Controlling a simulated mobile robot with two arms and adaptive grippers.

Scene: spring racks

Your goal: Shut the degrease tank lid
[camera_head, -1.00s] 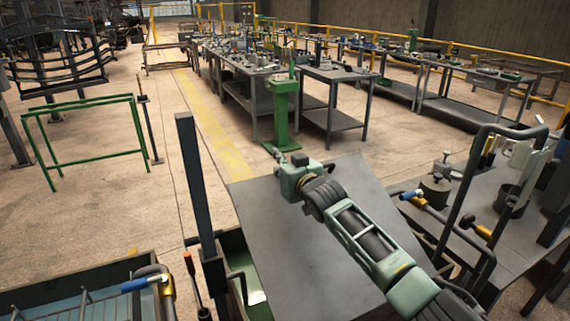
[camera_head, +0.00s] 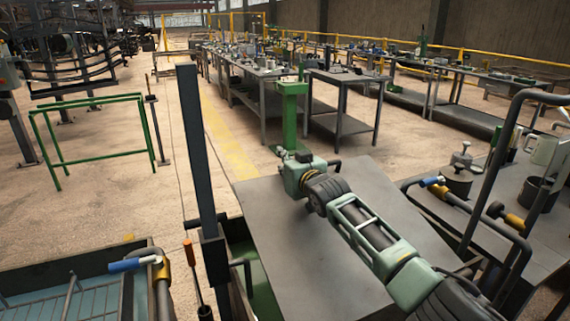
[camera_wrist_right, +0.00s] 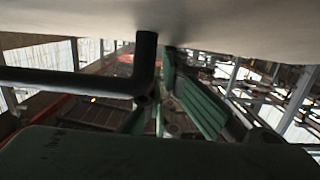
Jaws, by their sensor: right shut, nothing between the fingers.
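The degrease tank lid seems to be the broad grey panel (camera_head: 290,240) in the lower middle of the head view. A strip of green (camera_head: 240,250) shows past its left edge, so the opening there is not fully covered. My right arm reaches across the panel from the lower right. My right gripper (camera_head: 300,165) is at the panel's far edge, shut and empty; its fingertips are largely hidden. In the right wrist view a pale surface (camera_wrist_right: 230,30) fills the top, with a dark bent bar (camera_wrist_right: 80,80) just below it. I cannot tell whether the gripper touches the bar.
A dark upright post (camera_head: 198,150) stands left of the panel. An open tank (camera_head: 60,275) with a wire rack is at lower left. A bench with pots (camera_head: 457,180) and bent rails is on the right.

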